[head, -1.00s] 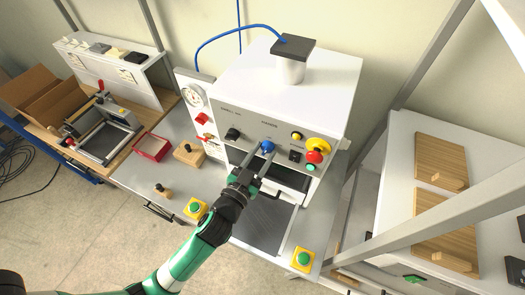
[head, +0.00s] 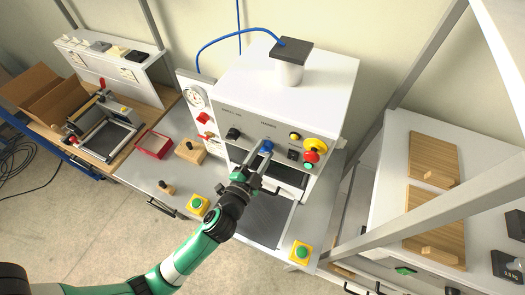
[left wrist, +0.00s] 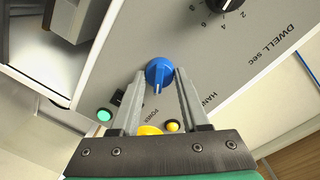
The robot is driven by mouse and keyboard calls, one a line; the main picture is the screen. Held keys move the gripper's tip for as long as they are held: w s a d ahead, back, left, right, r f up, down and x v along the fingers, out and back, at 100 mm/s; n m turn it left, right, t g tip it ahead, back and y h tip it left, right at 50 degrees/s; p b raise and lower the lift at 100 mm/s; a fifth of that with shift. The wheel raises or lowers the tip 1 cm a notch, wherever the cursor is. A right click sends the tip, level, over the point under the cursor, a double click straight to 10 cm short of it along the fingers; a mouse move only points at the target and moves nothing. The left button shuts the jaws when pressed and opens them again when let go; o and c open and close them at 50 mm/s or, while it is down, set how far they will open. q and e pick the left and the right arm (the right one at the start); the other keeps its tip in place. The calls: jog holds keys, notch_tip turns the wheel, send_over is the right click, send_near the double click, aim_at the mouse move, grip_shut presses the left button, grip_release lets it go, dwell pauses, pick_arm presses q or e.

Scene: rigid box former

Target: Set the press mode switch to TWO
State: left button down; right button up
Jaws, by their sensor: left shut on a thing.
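The press (head: 290,85) is a white box with a sloped grey front panel. Its blue mode knob (head: 266,146) sits mid-panel, below a small label too fine to read in the head view. My left gripper (head: 258,155) is shut on the blue knob, one finger on each side. In the left wrist view the blue knob (left wrist: 158,72) sits between the fingertips (left wrist: 160,82), its ridge pointing towards the gripper. A label starting "HAND" shows beside the right finger; the rest is hidden. My right gripper is not in view.
A black dwell dial (head: 233,133) is left of the knob. A red and yellow emergency stop (head: 313,149) and a small yellow button (head: 295,136) are to its right. Green-topped yellow buttons (head: 198,204) (head: 301,252) stand at the table's front corners.

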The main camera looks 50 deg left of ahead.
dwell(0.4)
pick_arm(q)
jog(key=shift+c, duration=2)
grip_release()
jog(key=b+v, duration=0.2)
jog(key=v, duration=0.9)
jog(key=shift+s+b, duration=0.3)
jog(key=shift+d, duration=0.1)
